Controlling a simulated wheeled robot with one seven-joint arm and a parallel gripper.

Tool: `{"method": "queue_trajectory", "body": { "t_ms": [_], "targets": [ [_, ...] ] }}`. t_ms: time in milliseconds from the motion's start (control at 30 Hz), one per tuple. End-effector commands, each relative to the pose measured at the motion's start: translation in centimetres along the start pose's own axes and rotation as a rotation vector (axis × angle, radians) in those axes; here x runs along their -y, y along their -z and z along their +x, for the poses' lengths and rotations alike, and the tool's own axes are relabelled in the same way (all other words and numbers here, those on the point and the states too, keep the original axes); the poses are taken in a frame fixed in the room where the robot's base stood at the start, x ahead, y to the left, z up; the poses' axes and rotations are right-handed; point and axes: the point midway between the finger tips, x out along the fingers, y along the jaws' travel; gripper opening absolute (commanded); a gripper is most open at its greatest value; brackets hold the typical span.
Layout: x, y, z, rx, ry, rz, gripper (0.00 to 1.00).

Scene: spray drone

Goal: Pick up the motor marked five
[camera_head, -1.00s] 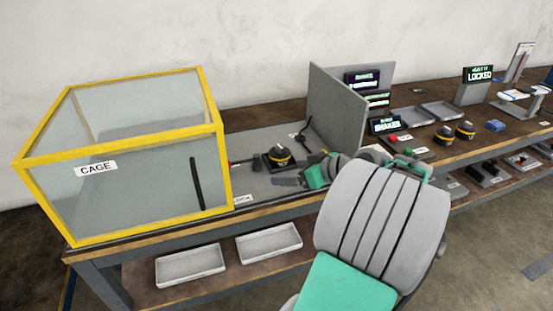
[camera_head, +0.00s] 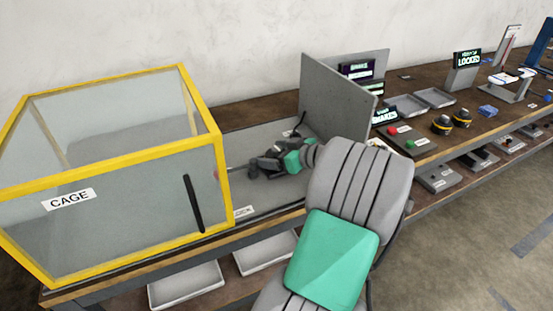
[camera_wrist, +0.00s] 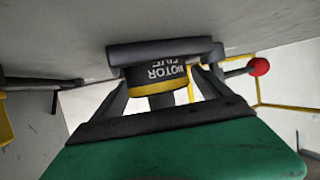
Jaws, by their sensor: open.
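The motor marked five (camera_wrist: 154,76) is a black cylinder with a yellow band, its "MOTOR FIVE" label upside down in the wrist view. My gripper (camera_wrist: 165,92) is open, with a finger on either side of the motor; I cannot tell whether they touch it. A dark bar crosses close to the motor's edge in the wrist view. In the head view my gripper (camera_head: 262,166) is low over the grey bench plate, right of the cage, and largely hides the motor.
The yellow-framed clear cage (camera_head: 110,165) stands left of my gripper. A grey upright panel (camera_head: 335,105) rises to the right. A red-knobbed lever (camera_wrist: 259,66) is beside the motor. Two other yellow-banded motors (camera_head: 441,124) stand farther right, near empty trays (camera_head: 404,105).

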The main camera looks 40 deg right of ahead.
Motion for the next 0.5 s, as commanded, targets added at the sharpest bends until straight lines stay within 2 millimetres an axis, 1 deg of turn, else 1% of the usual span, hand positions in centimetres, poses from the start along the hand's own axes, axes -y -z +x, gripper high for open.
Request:
{"method": "queue_trajectory", "body": {
  "t_ms": [33,100,267,367,500],
  "targets": [
    [0.03,0.01,0.61,0.0,0.001,0.0,0.87],
    [0.0,0.0,0.95,0.001,0.0,0.0,0.87],
    [-0.03,-0.01,0.94,0.0,-0.001,0.0,0.87],
    [-0.03,0.0,0.92,0.0,-0.001,0.0,0.81],
    [-0.03,0.0,0.91,0.001,-0.001,0.0,0.69]
  ]
}}
